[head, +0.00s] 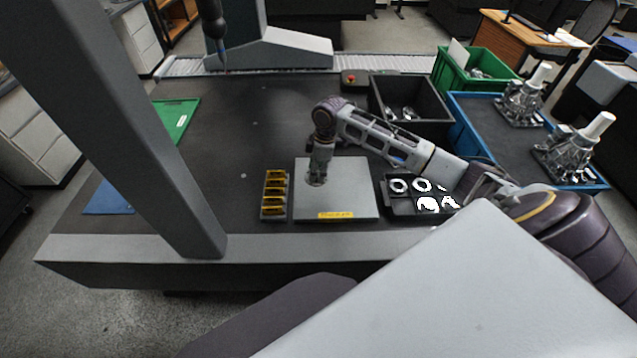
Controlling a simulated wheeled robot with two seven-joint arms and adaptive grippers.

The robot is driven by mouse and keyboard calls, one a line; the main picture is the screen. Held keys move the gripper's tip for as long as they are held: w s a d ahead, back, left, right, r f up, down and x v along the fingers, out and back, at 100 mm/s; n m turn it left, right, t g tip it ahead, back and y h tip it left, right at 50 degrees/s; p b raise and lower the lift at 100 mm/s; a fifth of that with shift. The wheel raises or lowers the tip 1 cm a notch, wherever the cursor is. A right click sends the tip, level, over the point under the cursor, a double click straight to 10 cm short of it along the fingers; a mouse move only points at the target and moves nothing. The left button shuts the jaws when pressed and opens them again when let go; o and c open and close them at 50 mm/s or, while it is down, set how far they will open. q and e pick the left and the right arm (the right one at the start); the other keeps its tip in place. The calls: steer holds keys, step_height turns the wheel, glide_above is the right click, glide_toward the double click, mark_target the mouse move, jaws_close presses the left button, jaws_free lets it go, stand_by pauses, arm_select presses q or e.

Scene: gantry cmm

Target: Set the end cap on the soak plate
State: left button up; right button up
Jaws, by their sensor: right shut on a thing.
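The soak plate (352,190) is a flat light-grey plate with a yellow label on its front edge, lying on the dark table. My right gripper (317,174) points down over the left part of the plate, shut on the end cap (316,182). The cap is small, grey and mostly hidden by the fingers. It is at or just above the plate's surface; I cannot tell whether it touches. My left gripper is not in view.
A dark tray (403,207) with several bright ring-shaped parts sits right of the plate, under my right arm. A rack of yellow blocks (264,206) stands close on the left. A black bin (437,130) is behind right. The table's left middle is clear.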

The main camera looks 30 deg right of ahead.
steer(key=shift+w+a, duration=0.15)
steer(key=shift+w, duration=0.1)
step_height(320, 180, down, 5)
steer(key=shift+r, duration=0.1)
steer(key=shift+f, duration=2.55)
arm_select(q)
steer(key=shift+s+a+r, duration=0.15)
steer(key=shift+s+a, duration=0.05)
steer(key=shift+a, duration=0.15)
arm_select(e)
steer(key=shift+f, duration=0.1)
